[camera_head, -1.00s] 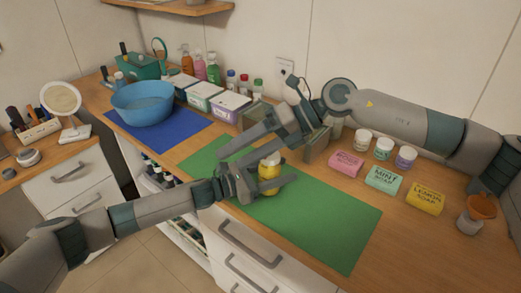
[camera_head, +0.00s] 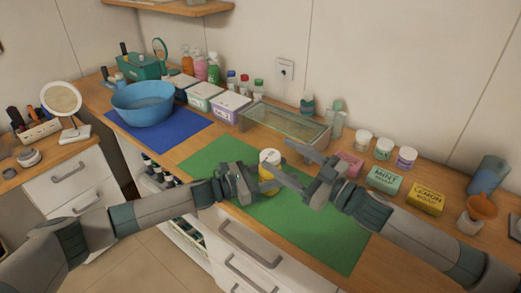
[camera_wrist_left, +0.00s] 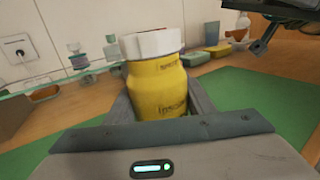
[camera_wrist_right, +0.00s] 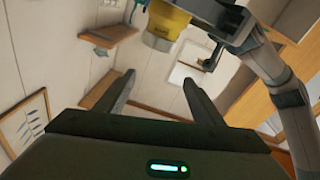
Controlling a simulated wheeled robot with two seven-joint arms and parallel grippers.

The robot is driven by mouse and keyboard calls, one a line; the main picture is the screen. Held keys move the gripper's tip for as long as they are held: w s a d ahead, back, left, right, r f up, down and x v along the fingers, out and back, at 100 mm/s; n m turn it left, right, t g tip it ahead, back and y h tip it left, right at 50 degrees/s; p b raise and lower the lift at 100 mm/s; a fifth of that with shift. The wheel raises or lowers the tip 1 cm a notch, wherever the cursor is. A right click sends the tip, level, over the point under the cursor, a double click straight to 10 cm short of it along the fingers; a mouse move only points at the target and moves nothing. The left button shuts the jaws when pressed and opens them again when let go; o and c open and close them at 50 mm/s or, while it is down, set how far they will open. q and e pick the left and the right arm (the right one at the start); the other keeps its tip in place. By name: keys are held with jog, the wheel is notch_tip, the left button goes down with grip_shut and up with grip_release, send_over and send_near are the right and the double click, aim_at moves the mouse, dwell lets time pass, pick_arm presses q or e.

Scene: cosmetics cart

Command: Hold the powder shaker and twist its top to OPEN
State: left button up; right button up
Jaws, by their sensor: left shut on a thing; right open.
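The powder shaker has a yellow body (camera_head: 266,182) and a white top (camera_head: 270,155). It stands upright above the front part of the green mat. My left gripper (camera_head: 256,184) is shut around the yellow body from the left. In the left wrist view the body (camera_wrist_left: 158,88) sits between the jaws, with the white top (camera_wrist_left: 152,43) clear above them. My right gripper (camera_head: 281,156) is open, to the right of the shaker, its fingers pointing left. In the right wrist view nothing is between its fingers (camera_wrist_right: 155,85); the shaker (camera_wrist_right: 166,22) shows beyond, at the top edge.
The green mat (camera_head: 325,235) is otherwise clear. A glass-topped box (camera_head: 285,128) stands behind it. Soap boxes, including a yellow one (camera_head: 426,198), and small jars line the right. A blue bowl (camera_head: 143,104) sits on a blue mat (camera_head: 185,140) at left.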

aim_at(263, 152)
jog(key=d+f+m, duration=0.1)
jog(key=f+m+h, duration=0.1)
jog(key=f, duration=0.1)
jog(key=d+f+m+h, duration=0.1)
jog(key=shift+d+f+m+t, duration=0.15)
jog(key=shift+d+m+t, duration=0.15)
jog(key=shift+m, duration=0.1)
jog(key=shift+a, duration=0.1)
jog(key=x, duration=1.1)
jog(key=shift+w+a, duration=0.3)
jog(key=c, duration=1.1)
